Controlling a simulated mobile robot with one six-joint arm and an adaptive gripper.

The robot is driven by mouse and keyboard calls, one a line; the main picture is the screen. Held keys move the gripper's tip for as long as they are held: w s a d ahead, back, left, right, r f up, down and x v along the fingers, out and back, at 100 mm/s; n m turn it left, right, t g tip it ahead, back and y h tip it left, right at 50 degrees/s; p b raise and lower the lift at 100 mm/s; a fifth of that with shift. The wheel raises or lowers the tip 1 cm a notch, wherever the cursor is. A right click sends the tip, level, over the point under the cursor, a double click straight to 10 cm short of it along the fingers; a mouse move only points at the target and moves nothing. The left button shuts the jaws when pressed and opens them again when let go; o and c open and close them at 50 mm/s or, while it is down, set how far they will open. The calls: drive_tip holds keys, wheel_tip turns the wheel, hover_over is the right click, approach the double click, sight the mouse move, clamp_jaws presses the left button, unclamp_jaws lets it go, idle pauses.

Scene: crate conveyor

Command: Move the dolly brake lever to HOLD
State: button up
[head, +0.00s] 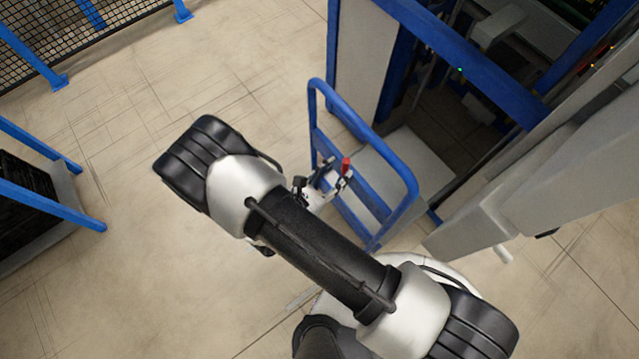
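The dolly (412,195) has a blue tubular push frame and a pale deck, and it stands right of centre in the head view. A small red-tipped lever (346,165) shows at the blue frame, pointing up in the picture, above a small white part. Its markings are too small to read, so its setting cannot be told. My gripper (314,178) appears as small dark parts just left of the lever, partly hidden behind my arm. I cannot tell whether it touches the lever or how far its fingers are apart.
Behind the dolly stands a machine with a blue frame (460,45) and grey panels. A blue-framed rack (50,200) is at the left edge, and a mesh fence (40,40) at the top left. The tiled floor (110,150) between them is clear.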

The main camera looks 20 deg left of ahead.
drive_tip(key=v, duration=0.8)
drive_tip(key=shift+s+a, duration=0.2)
drive_tip(key=shift+s, duration=0.15)
drive_tip(key=shift+r, duration=0.15)
